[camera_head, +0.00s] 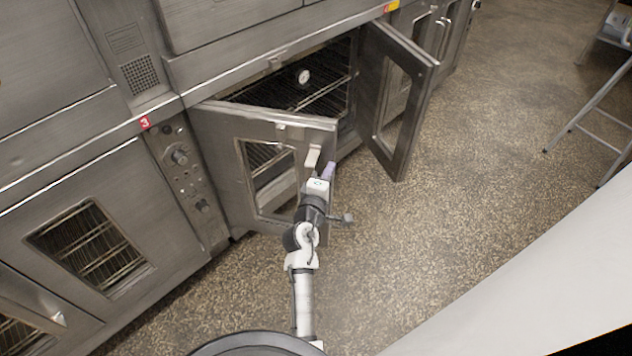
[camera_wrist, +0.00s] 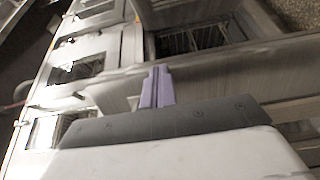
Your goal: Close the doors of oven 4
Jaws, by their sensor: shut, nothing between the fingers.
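The oven with open doors (camera_head: 270,62) stands in the middle of the head view, with wire racks and a round dial inside. Its left door (camera_head: 222,150), steel with a window, stands partly open. Its right door (camera_head: 400,150) stands wide open into the room. My gripper (camera_head: 329,170) has purple fingers and is shut and empty. It is at the free edge of the left door, near the pale handle (camera_head: 313,157); I cannot tell if it touches. In the wrist view, the shut fingers (camera_wrist: 157,86) point toward a steel door panel (camera_wrist: 215,78), with racks (camera_wrist: 188,40) beyond.
A closed oven (camera_head: 95,240) with a control panel (camera_head: 180,155) and a red label 3 (camera_head: 145,122) is at the left. A metal stand (camera_head: 600,115) is far right. Speckled floor between is clear.

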